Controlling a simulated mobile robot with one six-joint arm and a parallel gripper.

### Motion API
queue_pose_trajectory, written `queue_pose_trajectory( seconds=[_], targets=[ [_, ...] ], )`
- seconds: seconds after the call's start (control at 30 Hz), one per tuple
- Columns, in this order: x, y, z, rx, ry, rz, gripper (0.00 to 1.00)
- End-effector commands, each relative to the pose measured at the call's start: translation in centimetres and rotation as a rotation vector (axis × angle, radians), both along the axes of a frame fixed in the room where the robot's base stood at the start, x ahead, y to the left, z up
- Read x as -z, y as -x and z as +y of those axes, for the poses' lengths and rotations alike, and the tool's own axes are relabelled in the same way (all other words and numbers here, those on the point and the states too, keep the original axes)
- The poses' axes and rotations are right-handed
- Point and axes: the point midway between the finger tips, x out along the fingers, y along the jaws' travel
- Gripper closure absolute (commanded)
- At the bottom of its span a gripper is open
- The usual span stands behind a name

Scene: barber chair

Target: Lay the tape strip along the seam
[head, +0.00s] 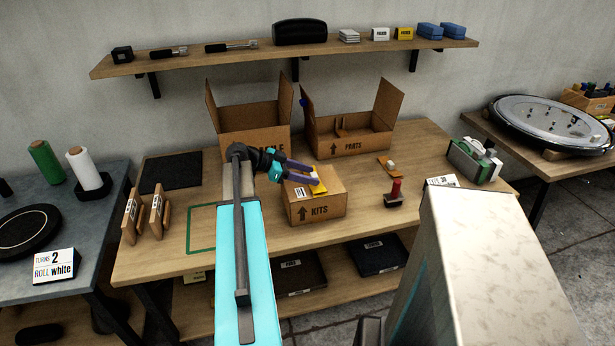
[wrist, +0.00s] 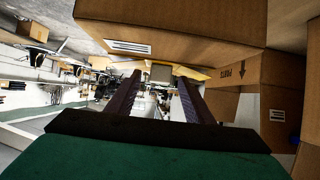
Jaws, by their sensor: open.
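The closed carton marked KITS (head: 327,206) sits on the middle of the wooden bench, with a white label on its front. A yellow strip (head: 319,188), which looks like the tape strip, lies on or just over its top; a small pale piece shows at it. My gripper (head: 319,181) is at the carton's top, its purple fingers apart around the pale piece. In the wrist view the open fingers (wrist: 160,79) have a pale block between their tips, and the yellow edge (wrist: 192,73) shows beside the carton (wrist: 170,38). The seam is hidden or too small to tell.
Two open cartons (head: 254,146) and (head: 352,147) stand behind. A red-handled stamp (head: 395,192), an orange pad (head: 389,168) with a white piece, and a green-and-white dispenser (head: 474,161) are to the right. Wooden holders (head: 144,216) stand left. Bench near the green outline (head: 202,228) is clear.

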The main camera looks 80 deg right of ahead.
Motion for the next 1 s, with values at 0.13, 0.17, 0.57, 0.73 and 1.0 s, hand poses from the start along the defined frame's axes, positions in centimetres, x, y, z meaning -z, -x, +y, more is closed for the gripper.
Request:
queue_pose_trajectory(
  seconds=[0.13, 0.17, 0.57, 0.73, 1.0],
  targets=[
    [-0.1, -0.2, 0.1, 0.000, 0.000, 0.000, 0.53],
    [-0.2, -0.4, 0.2, 0.000, 0.000, 0.000, 0.53],
    [-2.4, -4.1, 1.9, -0.001, 0.002, -0.001, 0.53],
    [-3.7, -6.3, 2.9, -0.002, 0.002, -0.001, 0.53],
    [-5.7, -9.4, 4.4, -0.002, 0.001, 0.000, 0.53]
  ],
)
